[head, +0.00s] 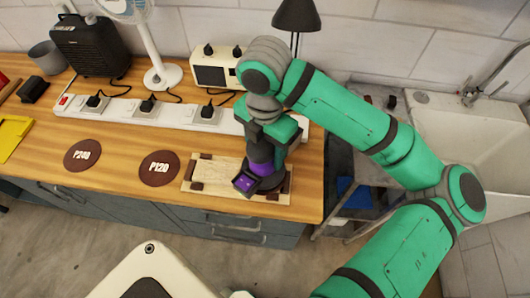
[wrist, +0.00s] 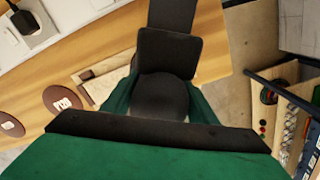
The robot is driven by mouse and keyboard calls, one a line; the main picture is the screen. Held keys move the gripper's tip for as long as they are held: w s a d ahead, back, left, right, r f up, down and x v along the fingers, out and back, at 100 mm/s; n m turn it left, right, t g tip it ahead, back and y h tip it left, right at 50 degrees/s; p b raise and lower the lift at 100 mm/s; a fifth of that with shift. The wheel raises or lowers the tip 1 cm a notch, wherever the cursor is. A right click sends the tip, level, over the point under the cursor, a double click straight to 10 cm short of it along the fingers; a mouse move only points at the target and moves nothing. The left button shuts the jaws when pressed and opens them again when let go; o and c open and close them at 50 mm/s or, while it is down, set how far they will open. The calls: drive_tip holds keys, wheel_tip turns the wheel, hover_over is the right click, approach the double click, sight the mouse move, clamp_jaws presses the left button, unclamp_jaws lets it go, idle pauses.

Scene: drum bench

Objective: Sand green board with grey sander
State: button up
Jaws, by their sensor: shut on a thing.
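My gripper (head: 268,142) is shut on a sander (head: 259,170) with a purple body and dark grey parts. The sander is upright over the right half of a pale wooden board (head: 217,174). Its dark base looks to be on the board, but I cannot tell if it presses. The board lies in a light frame with dark brown corner blocks near the bench's front edge. No green board and no plain grey sander show. In the wrist view part of the board (wrist: 97,82) shows, and dark shapes hide the sander's contact.
Two brown discs marked P120 (head: 159,168) and P240 (head: 82,155) lie left of the board. A power strip (head: 150,115) with plugs, a fan (head: 160,70), a heater (head: 90,45) and a radio-like box (head: 215,70) stand behind. A sink (head: 450,130) is at right.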

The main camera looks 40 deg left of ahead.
sight(266, 142)
drive_tip(key=shift+r, duration=2.1)
drive_tip(key=shift+w, duration=0.1)
